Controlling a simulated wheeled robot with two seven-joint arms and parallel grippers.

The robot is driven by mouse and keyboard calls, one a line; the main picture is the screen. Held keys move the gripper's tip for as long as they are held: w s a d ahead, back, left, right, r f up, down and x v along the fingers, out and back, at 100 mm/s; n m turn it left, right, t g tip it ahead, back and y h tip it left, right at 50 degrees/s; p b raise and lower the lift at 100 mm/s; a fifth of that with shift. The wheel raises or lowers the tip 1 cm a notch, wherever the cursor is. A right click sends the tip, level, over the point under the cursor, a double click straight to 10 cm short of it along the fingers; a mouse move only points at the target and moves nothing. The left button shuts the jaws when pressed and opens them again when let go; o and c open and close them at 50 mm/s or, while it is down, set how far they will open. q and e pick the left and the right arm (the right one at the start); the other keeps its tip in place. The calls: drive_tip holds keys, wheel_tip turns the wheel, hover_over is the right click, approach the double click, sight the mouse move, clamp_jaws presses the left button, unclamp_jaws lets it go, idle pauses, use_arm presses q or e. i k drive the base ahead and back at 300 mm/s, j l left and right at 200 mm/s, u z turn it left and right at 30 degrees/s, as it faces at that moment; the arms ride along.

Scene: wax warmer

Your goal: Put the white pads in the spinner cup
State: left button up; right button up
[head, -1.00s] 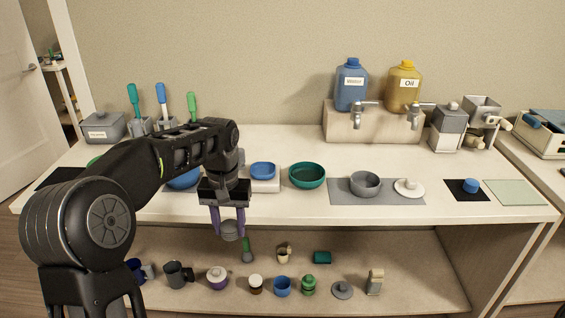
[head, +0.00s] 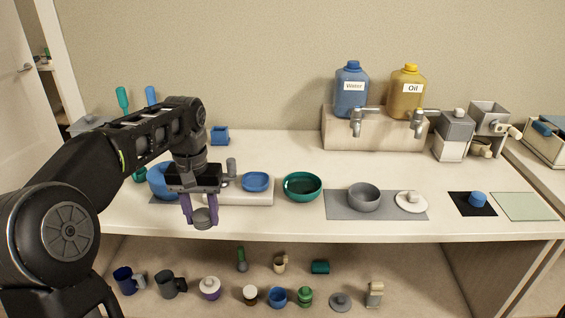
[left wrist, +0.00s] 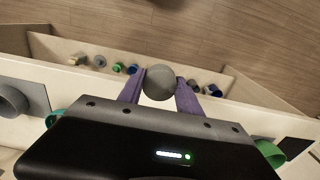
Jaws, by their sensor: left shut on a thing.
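My left gripper (head: 203,212) is shut on a small grey rounded piece, held between its purple fingers in front of the table's front edge. The grey piece (head: 205,218) also shows as a ball-like end between the fingers in the left wrist view (left wrist: 160,82). I cannot make out any white pads, and I cannot tell which vessel is the spinner cup. My right gripper is not in view.
The table (head: 285,222) carries a blue bowl (head: 256,182), a green bowl (head: 302,187), and a grey bowl (head: 364,197) on a grey mat (head: 340,212). Water (head: 352,92) and oil (head: 407,95) jugs stand behind. The lower shelf (head: 210,258) holds several cups and jars.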

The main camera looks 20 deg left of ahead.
sight(256, 182)
drive_tip(key=i, duration=1.2)
